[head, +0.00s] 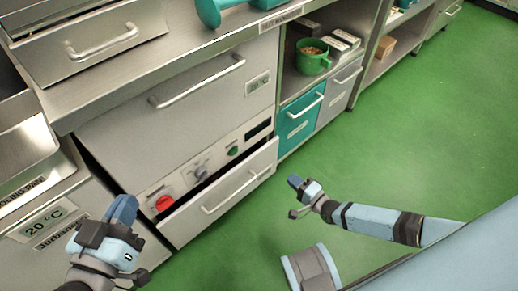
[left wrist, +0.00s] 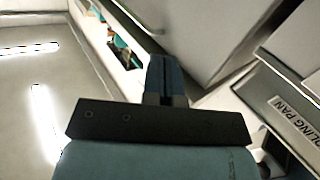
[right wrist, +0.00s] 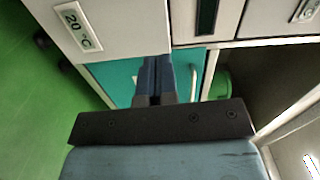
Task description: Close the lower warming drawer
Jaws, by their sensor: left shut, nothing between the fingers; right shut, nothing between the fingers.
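The lower warming drawer (head: 228,199) is the pale metal front with a bar handle, low in the cabinet in the head view. It stands partly open, with a dark gap behind its top edge. My left gripper (head: 124,208) is shut and empty, to the left of the drawer front and apart from its handle. Its closed fingers also show in the left wrist view (left wrist: 160,78). My right gripper (head: 296,183) is shut and empty, to the right of the drawer over the green floor. Its closed fingers also show in the right wrist view (right wrist: 154,78).
Above the drawer are a control panel with a red knob (head: 163,203) and a large upper front with a handle (head: 198,83). A teal drawer (head: 300,118) and a shelf with a green cup (head: 313,57) are to the right. The green floor (head: 400,150) is clear at right.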

